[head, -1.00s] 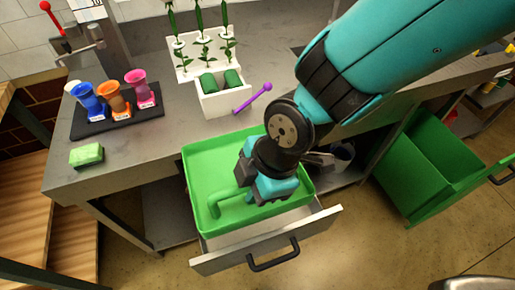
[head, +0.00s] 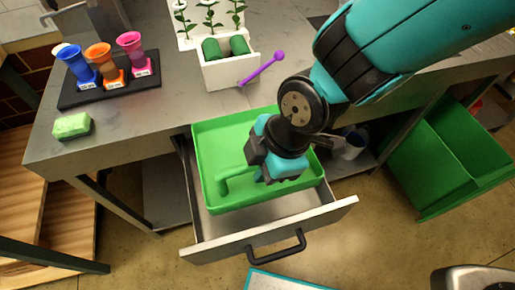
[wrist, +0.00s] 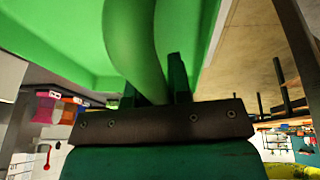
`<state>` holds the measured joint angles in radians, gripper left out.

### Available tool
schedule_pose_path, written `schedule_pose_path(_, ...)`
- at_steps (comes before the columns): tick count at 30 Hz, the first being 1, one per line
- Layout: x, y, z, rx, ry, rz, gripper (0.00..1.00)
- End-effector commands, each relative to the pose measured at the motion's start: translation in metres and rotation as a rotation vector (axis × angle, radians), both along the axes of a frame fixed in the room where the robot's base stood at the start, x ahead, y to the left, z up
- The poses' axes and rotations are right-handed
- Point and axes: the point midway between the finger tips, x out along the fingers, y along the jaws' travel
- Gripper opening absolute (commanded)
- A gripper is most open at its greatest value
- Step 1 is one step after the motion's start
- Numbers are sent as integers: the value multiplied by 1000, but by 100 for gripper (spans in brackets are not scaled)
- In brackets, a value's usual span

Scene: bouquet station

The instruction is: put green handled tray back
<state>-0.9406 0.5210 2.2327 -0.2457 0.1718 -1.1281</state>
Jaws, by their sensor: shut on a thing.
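The green handled tray (head: 215,150) is in the head view, at the open drawer (head: 265,232) under the counter. Its far part reaches close to the counter's front edge, and bare drawer floor shows in front of it. I cannot tell whether the tray rests on the drawer floor or hangs just above it. My gripper (head: 268,178) is shut on the tray's green handle (head: 225,183). In the wrist view the handle (wrist: 138,45) passes between my fingers (wrist: 155,92), with the tray (wrist: 60,45) behind it.
The counter (head: 130,130) holds a black stand (head: 110,93) with blue, orange and pink vases, a green sponge (head: 72,125), a white flower box (head: 228,72) and a purple stick (head: 262,67). A green bin (head: 440,160) stands at the right. The drawer's black handle (head: 277,247) faces front.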

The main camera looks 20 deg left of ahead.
Motion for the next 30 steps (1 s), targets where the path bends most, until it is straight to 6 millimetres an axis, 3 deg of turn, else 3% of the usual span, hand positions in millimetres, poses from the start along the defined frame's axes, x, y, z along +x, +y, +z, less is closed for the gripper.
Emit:
schedule_pose_path(2, 0, 0, -21, 1, -1, 0, 0)
schedule_pose_path(11, 0, -1, -52, -4, 3, 0, 0)
schedule_pose_path(22, -1, -1, -148, -4, 4, -1, 0)
schedule_pose_path(26, 0, 0, -165, -2, 1, 0, 0)
schedule_pose_path(30, 4, 3, -169, 2, -1, -1, 0)
